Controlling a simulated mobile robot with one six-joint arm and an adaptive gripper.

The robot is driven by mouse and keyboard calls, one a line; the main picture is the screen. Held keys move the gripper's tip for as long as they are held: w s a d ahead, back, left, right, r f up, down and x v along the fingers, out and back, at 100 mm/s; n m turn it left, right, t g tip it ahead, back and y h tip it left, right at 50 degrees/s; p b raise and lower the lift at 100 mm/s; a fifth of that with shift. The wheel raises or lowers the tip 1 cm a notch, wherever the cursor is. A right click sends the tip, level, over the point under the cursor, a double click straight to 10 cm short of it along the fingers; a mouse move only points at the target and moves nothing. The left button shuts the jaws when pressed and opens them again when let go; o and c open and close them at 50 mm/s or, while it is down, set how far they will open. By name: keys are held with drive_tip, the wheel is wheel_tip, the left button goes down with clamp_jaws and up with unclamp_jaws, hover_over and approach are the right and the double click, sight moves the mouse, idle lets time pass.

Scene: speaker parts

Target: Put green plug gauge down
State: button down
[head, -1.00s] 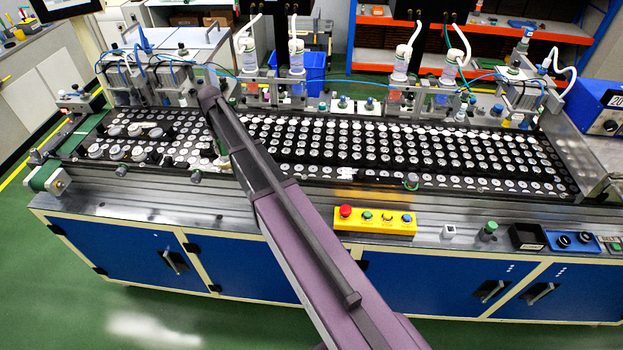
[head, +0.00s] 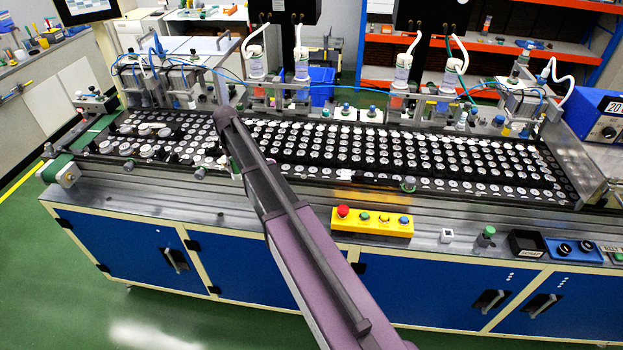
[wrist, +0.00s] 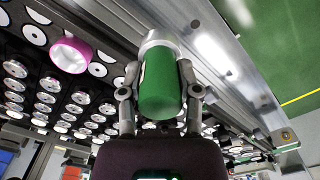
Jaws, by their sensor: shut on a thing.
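The green plug gauge (wrist: 160,84) is a green cylinder with a silvery metal end. In the wrist view it sits between the two fingers of my gripper (wrist: 160,97), which are closed on its sides. The gauge is over the front edge of the black conveyor bed; whether it touches anything below cannot be told. In the head view my arm reaches to the left half of the conveyor (head: 335,147) and hides most of the gripper and the gauge.
Rows of round white-and-dark speaker parts (head: 385,150) cover the conveyor. A metal rail runs along the front. A yellow button box (head: 372,221), a green-topped part (head: 488,236) and a black box (head: 526,237) stand on the front ledge.

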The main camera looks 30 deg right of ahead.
drive_tip(key=shift+s+f+b, duration=0.2)
drive_tip(key=shift+f+b, duration=0.8)
drive_tip(key=shift+f, duration=0.25)
wheel_tip(320, 180, down, 5)
drive_tip(key=b, duration=0.4)
drive_tip(key=shift+a+b, duration=0.1)
drive_tip(key=shift+b, duration=0.3)
drive_tip(key=shift+a+r, duration=0.1)
